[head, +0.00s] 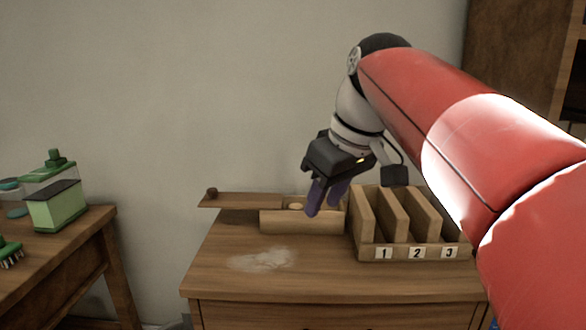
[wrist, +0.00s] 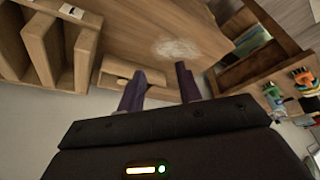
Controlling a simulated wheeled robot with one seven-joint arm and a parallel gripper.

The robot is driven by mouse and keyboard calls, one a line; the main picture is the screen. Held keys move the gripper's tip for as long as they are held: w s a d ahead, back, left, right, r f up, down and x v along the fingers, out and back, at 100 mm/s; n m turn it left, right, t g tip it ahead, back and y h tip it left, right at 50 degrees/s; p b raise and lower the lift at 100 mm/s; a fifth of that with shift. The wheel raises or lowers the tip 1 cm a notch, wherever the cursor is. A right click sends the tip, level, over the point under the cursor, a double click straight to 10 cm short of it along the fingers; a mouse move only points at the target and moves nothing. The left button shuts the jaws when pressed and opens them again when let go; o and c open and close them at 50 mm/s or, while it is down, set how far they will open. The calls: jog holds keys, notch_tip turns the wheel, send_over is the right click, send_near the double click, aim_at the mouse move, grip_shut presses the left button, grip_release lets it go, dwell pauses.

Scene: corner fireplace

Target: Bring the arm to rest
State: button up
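My red and white arm reaches in from the right and is bent at the wrist. The gripper hides part of the small box and what is in it.
A wooden rack (head: 412,252) with slots numbered 1, 2 and 3 stands right of the gripper. A wooden lid or board (head: 240,201) with a dark knob lies left of it. A pale powdery patch (head: 262,260) marks the cabinet top. A side table (head: 60,250) holds green containers (head: 55,207).

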jog(key=s+d+f+m+t+h, duration=0.1)
jog(key=s+d+f+m, duration=0.3)
jog(key=s+f, duration=0.3)
jog(key=s+d+f+m+t+h, duration=0.1)
jog(key=s+d+f+m, duration=0.3)
jog(key=f, duration=1.1)
jog(key=s+d, duration=0.2)
jog(key=s, duration=0.2)
jog(key=shift+d+f+h, duration=0.15)
jog(key=shift+f+h, duration=0.1)
jog(key=shift+h, duration=0.15)
